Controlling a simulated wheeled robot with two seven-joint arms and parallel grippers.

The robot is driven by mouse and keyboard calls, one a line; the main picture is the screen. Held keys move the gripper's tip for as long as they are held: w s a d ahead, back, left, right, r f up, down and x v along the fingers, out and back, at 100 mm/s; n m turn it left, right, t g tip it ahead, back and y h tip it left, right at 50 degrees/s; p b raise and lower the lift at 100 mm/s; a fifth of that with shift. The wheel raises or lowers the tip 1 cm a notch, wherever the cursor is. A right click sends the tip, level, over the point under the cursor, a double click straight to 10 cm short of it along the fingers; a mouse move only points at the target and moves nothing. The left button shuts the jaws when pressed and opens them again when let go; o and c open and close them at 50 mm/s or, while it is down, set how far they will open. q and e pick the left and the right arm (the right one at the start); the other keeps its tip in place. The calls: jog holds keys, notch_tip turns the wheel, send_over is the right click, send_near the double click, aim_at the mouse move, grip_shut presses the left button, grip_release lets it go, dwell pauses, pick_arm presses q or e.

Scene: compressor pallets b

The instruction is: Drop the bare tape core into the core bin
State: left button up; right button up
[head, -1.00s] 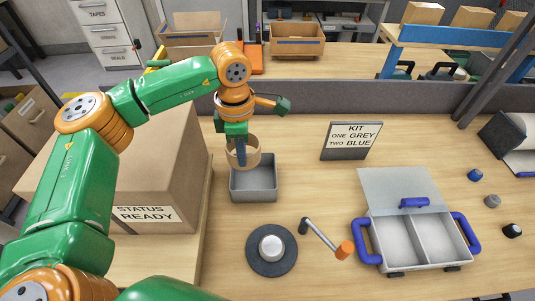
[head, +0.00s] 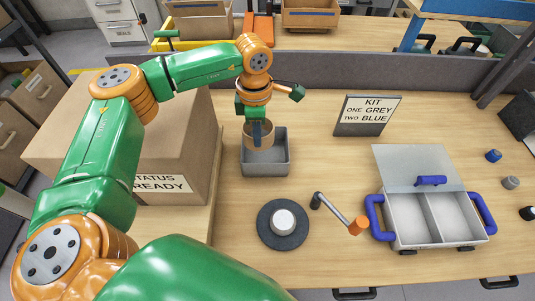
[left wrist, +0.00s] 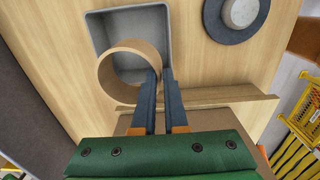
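The bare tape core (head: 260,142), a tan cardboard ring, hangs from my left gripper (head: 257,137). In the left wrist view the two dark fingers (left wrist: 160,78) are closed on the wall of the core (left wrist: 105,70). The core bin (head: 266,170) is an open grey tray on the table below the gripper. In the left wrist view the bin (left wrist: 160,25) lies behind the core, which overlaps its lower-left rim. Whether the core's lower edge is below the rim is hard to tell. My right gripper is not in view.
A large cardboard box (head: 140,130) stands left of the bin, beneath my left arm. A round dark base with a white roll (head: 283,222) and an orange-handled crank (head: 340,213) are in front. A kit sign (head: 366,115) and an open case (head: 432,218) stand right.

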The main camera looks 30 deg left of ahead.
pick_arm(q)
jog(key=o, duration=0.3)
jog(key=shift+o, duration=0.2)
jog(key=shift+r, duration=0.2)
notch_tip(320, 180, up, 6)
jog(key=shift+r+b, duration=0.1)
jog(key=shift+b, duration=1.1)
jog(key=shift+r, duration=0.3)
